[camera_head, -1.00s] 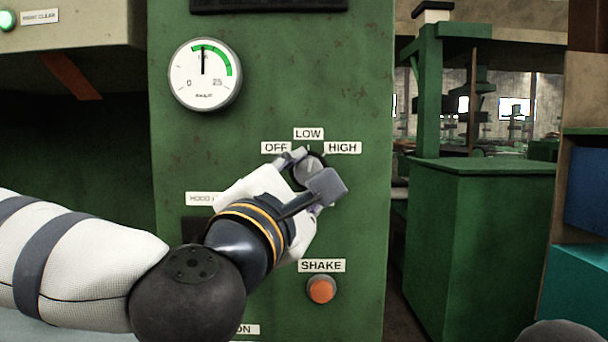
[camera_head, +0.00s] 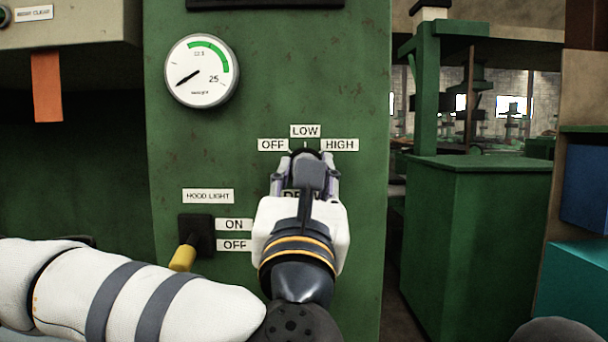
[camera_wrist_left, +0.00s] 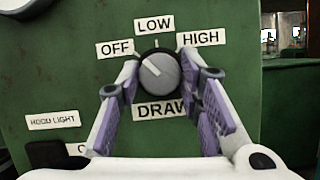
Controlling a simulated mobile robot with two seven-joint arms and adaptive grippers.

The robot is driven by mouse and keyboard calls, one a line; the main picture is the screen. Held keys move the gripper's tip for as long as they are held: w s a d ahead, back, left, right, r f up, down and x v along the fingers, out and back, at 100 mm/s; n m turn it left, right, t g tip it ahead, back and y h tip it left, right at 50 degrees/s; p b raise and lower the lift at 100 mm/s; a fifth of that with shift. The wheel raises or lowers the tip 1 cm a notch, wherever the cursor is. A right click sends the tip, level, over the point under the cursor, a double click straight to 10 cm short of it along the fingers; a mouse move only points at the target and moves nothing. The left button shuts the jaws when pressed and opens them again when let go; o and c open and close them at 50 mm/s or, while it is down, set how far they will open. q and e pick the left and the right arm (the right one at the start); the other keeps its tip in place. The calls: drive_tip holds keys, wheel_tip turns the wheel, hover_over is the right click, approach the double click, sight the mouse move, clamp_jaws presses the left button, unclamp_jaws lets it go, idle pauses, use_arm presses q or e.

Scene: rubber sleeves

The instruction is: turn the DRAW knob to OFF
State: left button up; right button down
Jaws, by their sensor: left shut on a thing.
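The DRAW knob (camera_wrist_left: 160,72) is a round grey dial on the green panel, with OFF, LOW and HIGH labels around its top. In the left wrist view its white line slants up-left, toward the OFF label (camera_wrist_left: 115,48). My left gripper (camera_head: 305,165) has its fingers on both sides of the knob and is shut on it. In the head view the gripper hides much of the knob and the DRAW label, which shows in the wrist view (camera_wrist_left: 160,108). My right gripper is not in view.
A round gauge (camera_head: 201,71) has its needle low, at the lower left. Left of the gripper is the hood light switch (camera_head: 196,238) with a yellow handle. An orange strip (camera_head: 46,86) hangs straight down at the left. A green cabinet (camera_head: 470,240) stands at the right.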

use_arm(q)
drive_tip(key=shift+r+n+y, duration=0.15)
drive_tip(key=shift+n+y, duration=0.45)
drive_tip(key=shift+n, duration=0.6)
drive_tip(key=o, duration=0.9)
drive_tip(key=shift+o, duration=1.3)
drive_tip(key=shift+w, duration=0.1)
drive_tip(key=v, duration=1.2)
